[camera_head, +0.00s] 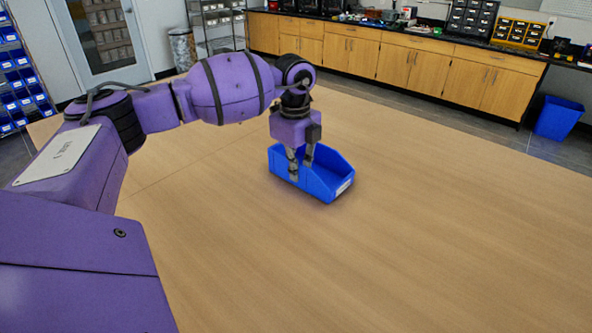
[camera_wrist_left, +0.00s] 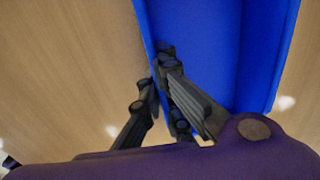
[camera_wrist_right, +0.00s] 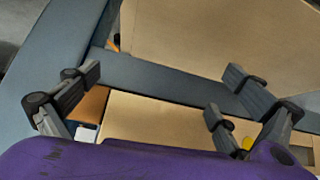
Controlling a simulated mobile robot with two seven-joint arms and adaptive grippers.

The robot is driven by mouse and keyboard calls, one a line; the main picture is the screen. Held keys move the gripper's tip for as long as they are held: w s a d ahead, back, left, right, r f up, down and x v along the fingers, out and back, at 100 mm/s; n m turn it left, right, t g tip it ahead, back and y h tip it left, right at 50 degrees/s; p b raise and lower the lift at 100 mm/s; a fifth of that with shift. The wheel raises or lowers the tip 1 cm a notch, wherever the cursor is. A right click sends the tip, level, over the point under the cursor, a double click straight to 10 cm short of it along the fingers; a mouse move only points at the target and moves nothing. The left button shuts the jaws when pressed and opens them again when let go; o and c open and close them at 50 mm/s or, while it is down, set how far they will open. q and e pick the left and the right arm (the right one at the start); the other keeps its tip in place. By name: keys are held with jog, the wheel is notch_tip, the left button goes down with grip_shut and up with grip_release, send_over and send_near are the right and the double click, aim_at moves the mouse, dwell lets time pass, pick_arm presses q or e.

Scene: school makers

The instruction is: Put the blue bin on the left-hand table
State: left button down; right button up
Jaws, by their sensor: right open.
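The blue bin (camera_head: 318,184) is at the middle of the wooden table (camera_head: 400,260) in the head view, its low front facing right and forward with a white label. I cannot tell whether its base touches the tabletop. My left gripper (camera_head: 301,167) reaches down on it from above. In the left wrist view, the fingers (camera_wrist_left: 157,82) are close together on either side of the bin's side wall (camera_wrist_left: 195,50), shut on it. My right gripper (camera_wrist_right: 158,88) is open and empty in the right wrist view, and outside the head view.
A seam crosses the tabletop at left, with another wooden surface (camera_head: 85,165) beyond it, partly behind my left arm. Wooden cabinets (camera_head: 400,65) line the back; another blue bin (camera_head: 557,119) stands on the floor at right. A grey-blue frame (camera_wrist_right: 150,75) lies near my right fingers.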

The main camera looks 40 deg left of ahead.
pick_arm(q)
jog(key=shift+f, duration=0.15)
jog(key=c, duration=2)
grip_release()
notch_tip(320, 180, up, 12)
jog(key=shift+s+r, duration=0.1)
jog(key=shift+r, duration=0.1)
